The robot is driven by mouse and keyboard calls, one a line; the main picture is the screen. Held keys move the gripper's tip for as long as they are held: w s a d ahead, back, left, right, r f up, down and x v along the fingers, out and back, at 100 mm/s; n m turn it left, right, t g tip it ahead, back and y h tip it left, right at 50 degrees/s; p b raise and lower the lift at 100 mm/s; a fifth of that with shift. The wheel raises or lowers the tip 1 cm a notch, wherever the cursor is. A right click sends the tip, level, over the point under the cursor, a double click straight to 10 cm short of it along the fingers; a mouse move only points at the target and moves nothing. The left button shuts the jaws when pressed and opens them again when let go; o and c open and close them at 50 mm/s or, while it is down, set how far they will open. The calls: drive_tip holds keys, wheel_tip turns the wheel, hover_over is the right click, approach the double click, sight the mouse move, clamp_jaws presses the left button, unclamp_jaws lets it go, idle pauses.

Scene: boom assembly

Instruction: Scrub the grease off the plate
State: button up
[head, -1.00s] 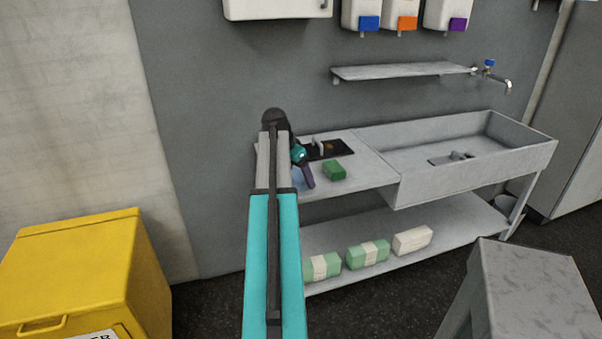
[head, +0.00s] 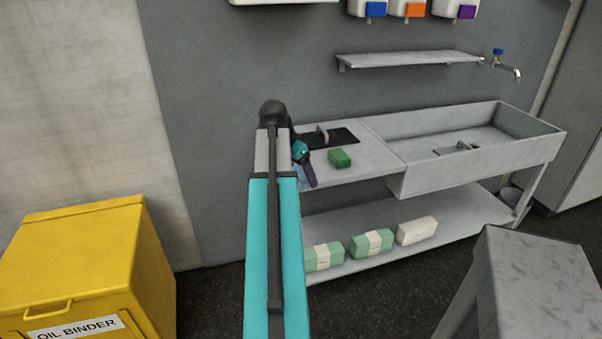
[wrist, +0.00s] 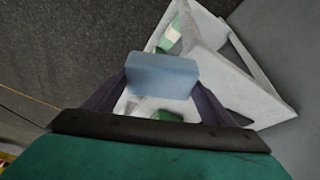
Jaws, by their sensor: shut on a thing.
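My gripper (wrist: 160,95) is shut on a pale blue block (wrist: 162,76), held between its two purple fingers in the wrist view. In the head view, the gripper (head: 307,172) is at the left end of the sink bench, with a little of the blue block (head: 299,174) showing; my arm hides much of it. A dark flat plate (head: 345,136) lies on the bench top behind the gripper, with a small grey upright piece at it. I cannot make out grease clearly. A green block (head: 340,158) lies on the bench in front of the plate.
The sink basin (head: 495,138) is right of the plate. Wrapped packs (head: 371,243) lie on the lower shelf. A yellow oil binder box (head: 85,260) stands left, a grey stool-like block (head: 540,265) right. Dispensers (head: 408,9) and a wall shelf (head: 410,59) are above.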

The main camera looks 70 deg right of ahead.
drive_tip(key=o, duration=0.5)
drive_tip(key=c, duration=0.3)
drive_tip(key=shift+w+a, duration=0.15)
drive_tip(key=shift+w, duration=0.25)
drive_tip(key=shift+c, duration=0.2)
drive_tip(key=w+a+r+n+t, duration=0.15)
drive_tip(key=w+a+n, duration=0.45)
drive_tip(key=w+a, duration=0.85)
drive_tip(key=w+a+n+t, duration=0.3)
drive_tip(key=w+a+n, duration=0.3)
drive_tip(key=w+a, duration=0.8)
drive_tip(key=w+a+n+y, duration=0.1)
drive_tip(key=w+a+n, duration=0.3)
drive_tip(key=a, duration=0.7)
drive_tip(key=w+a+r+n+t+y, duration=0.1)
drive_tip(key=w+a+n, duration=0.2)
drive_tip(key=a, duration=0.9)
drive_tip(key=w+a+n+t+y, duration=0.1)
drive_tip(key=w+a+n, duration=0.3)
drive_tip(key=a, duration=0.8)
drive_tip(key=w+y, duration=0.1)
drive_tip(key=w, duration=0.1)
drive_tip(key=shift+w+a+r+n, duration=0.25)
drive_tip(key=shift+w+n, duration=0.05)
drive_tip(key=shift+w, duration=0.1)
